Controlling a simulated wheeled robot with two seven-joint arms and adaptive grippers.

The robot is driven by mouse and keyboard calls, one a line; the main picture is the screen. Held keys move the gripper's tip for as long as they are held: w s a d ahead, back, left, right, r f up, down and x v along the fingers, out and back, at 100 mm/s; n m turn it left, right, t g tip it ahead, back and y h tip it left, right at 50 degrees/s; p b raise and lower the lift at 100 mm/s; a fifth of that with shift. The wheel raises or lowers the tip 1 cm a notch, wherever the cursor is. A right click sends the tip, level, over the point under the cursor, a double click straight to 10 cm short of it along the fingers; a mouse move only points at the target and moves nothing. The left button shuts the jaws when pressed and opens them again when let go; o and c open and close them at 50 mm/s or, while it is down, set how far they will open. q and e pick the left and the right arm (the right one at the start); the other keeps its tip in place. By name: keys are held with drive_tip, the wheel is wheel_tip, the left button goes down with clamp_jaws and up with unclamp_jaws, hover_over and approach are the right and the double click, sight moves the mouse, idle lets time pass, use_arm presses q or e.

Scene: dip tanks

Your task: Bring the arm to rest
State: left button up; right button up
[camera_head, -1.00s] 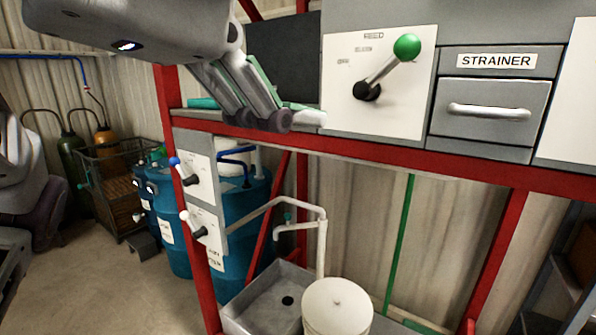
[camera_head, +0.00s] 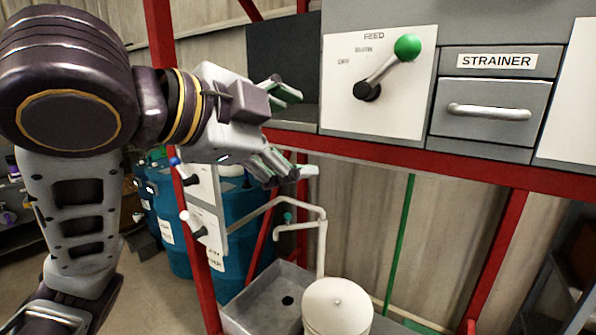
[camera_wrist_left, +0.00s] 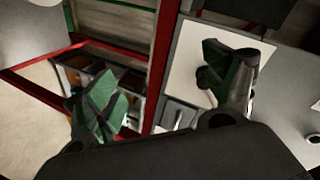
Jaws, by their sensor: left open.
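My left gripper (camera_head: 298,132) is open and empty, held in front of the red frame, left of the feed panel. Its two green-padded fingers are spread apart, one above the other. They also show spread in the left wrist view (camera_wrist_left: 168,88). My left arm comes in from the left edge and bends toward the frame. My right gripper is not in view. The feed panel (camera_head: 340,112) is white, with a black-pivot lever (camera_head: 383,72) whose green knob (camera_head: 407,47) points to the upper right. The fingers look clear of the lever.
A grey drawer marked STRAINER (camera_head: 492,112) is right of the panel and shut. The red frame beam (camera_head: 420,160) runs below. Lower down are two small levers, a blue barrel (camera_head: 245,205), a grey sink (camera_head: 268,297), a pale tap pipe (camera_head: 322,240) and a white lidded bucket (camera_head: 338,308).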

use_arm(q)
drive_tip(key=w+a+f+n+g+y, duration=0.1)
drive_tip(key=w+a+f+n, duration=0.25)
drive_tip(key=f, duration=0.75)
drive_tip(key=w+a+f+n+y, duration=0.2)
drive_tip(key=f+n, duration=0.2)
drive_tip(key=f, duration=0.6)
drive_tip(key=w+a+f+n+g+y, duration=0.1)
drive_tip(key=w+a+f+n, duration=0.25)
drive_tip(key=f, duration=0.75)
drive_tip(key=s+a+f+n+g+y, duration=0.2)
drive_tip(key=s+a+f, duration=0.3)
drive_tip(key=f, duration=0.5)
drive_tip(key=s+a+f+n+g+y, duration=0.1)
drive_tip(key=s+a+f+n, duration=0.2)
drive_tip(key=s+f, duration=0.5)
drive_tip(key=s+a+f+n+g+y, duration=0.2)
drive_tip(key=s+a+f, duration=0.3)
drive_tip(key=f, duration=0.6)
drive_tip(key=s+f+g, duration=0.1)
drive_tip(key=s+f, duration=0.1)
drive_tip(key=f, duration=1.5)
drive_tip(key=s+f+g, duration=0.1)
drive_tip(key=s+f, duration=0.1)
drive_tip(key=f, duration=1.4)
drive_tip(key=s+a+f, duration=0.3)
drive_tip(key=s+f, duration=1.7)
drive_tip(key=s, duration=0.2)
drive_tip(key=shift+f+g+b, duration=0.3)
drive_tip(key=shift+g, duration=0.1)
